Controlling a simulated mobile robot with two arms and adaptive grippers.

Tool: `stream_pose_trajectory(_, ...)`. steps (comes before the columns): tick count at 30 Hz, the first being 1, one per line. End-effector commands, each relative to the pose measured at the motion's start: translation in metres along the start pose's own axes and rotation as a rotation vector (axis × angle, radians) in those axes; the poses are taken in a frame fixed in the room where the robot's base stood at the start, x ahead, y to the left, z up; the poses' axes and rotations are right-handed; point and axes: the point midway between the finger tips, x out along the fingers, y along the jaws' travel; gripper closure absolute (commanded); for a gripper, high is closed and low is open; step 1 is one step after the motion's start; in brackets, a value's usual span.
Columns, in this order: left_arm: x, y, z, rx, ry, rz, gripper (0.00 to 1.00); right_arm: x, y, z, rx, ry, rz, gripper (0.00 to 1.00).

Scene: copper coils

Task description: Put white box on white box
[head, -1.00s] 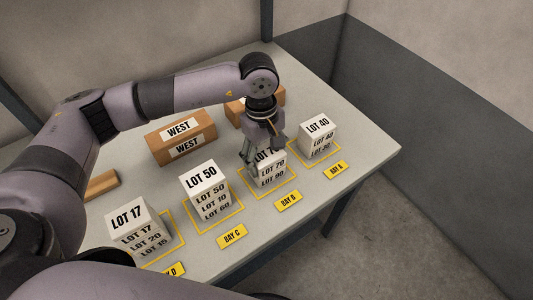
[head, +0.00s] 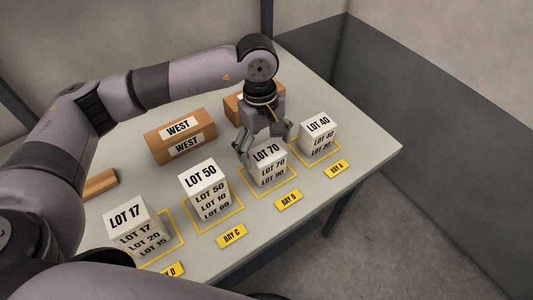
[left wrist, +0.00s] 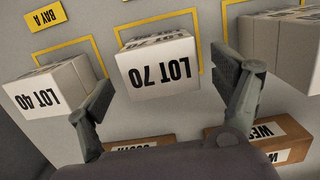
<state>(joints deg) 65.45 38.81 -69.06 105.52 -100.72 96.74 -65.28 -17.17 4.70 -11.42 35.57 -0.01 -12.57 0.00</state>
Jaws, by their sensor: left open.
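Stacks of white boxes stand on the table in yellow-outlined bays. The white box LOT 70 (head: 267,152) tops the bay B stack, above a LOT 90 box. It also shows in the left wrist view (left wrist: 160,66). My left gripper (head: 267,143) is open just behind and above LOT 70, its fingers spread to either side, holding nothing. In the left wrist view the open fingers (left wrist: 165,90) show a clear gap around the box. LOT 40 (head: 319,125) tops the bay A stack, LOT 50 (head: 201,176) bay C and LOT 17 (head: 126,217) bay D. My right gripper is not in view.
A brown piece (head: 101,184) lies at the left. The table's front edge beyond the yellow bay signs is clear.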

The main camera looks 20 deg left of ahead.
Motion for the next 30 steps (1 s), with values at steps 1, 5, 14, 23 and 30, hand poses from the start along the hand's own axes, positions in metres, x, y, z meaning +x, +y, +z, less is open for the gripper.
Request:
stream_pose_trajectory(1,-0.01,0.002,-0.001,0.0,0.003,0.007,0.14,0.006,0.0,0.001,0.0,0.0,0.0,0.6)
stream_pose_trajectory(5,-0.039,0.002,-0.001,-0.001,0.002,0.007,0.14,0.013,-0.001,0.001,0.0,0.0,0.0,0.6)
stream_pose_trajectory(14,-0.086,0.001,-0.001,-0.002,0.001,0.003,0.14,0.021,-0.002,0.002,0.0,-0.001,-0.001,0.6)
stream_pose_trajectory(23,-0.092,0.0,0.0,-0.001,0.0,0.001,0.14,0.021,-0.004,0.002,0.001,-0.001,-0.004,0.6)
stream_pose_trajectory(30,-0.092,0.0,0.0,-0.001,0.0,0.001,0.14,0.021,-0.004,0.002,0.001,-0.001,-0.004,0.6)
